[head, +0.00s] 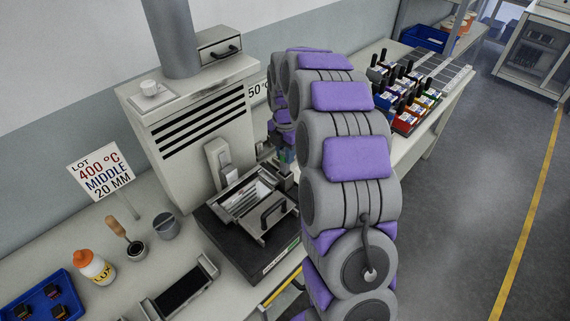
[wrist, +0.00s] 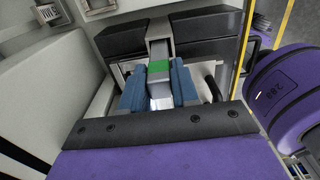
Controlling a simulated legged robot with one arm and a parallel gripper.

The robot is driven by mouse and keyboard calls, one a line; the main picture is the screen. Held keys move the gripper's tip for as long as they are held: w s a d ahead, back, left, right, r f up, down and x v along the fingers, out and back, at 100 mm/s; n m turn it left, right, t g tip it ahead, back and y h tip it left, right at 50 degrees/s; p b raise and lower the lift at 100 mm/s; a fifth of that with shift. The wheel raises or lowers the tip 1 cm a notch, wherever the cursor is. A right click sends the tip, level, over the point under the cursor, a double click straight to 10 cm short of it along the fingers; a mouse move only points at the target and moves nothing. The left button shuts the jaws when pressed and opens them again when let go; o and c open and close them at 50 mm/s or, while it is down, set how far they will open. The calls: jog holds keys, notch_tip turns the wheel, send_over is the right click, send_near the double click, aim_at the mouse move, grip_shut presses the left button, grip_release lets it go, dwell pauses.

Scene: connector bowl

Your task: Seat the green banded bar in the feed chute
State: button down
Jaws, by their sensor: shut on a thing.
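My gripper (wrist: 159,88) is shut on the grey bar with a green band (wrist: 159,66), its blue fingers on both sides of it. In the head view my gripper (head: 285,158) is beside the front of the large beige machine, partly hidden by my arm. In the wrist view the bar points toward a narrow grey part (wrist: 160,28) between two dark blocks, which may be the feed chute. I cannot tell whether the bar is inside it or only in line with it.
The beige machine (head: 185,105) stands on the bench behind a black base (head: 233,247) with a handled metal tray. A sign (head: 100,168), a flux bottle (head: 92,265), a cup (head: 165,226) and a blue tray (head: 38,303) are at left. Coloured blocks (head: 405,105) stand at right.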

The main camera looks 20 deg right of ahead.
aim_at(285, 166)
jog(key=shift+f+b, duration=0.35)
jog(key=shift+f, duration=1.55)
jog(key=shift+r, duration=0.1)
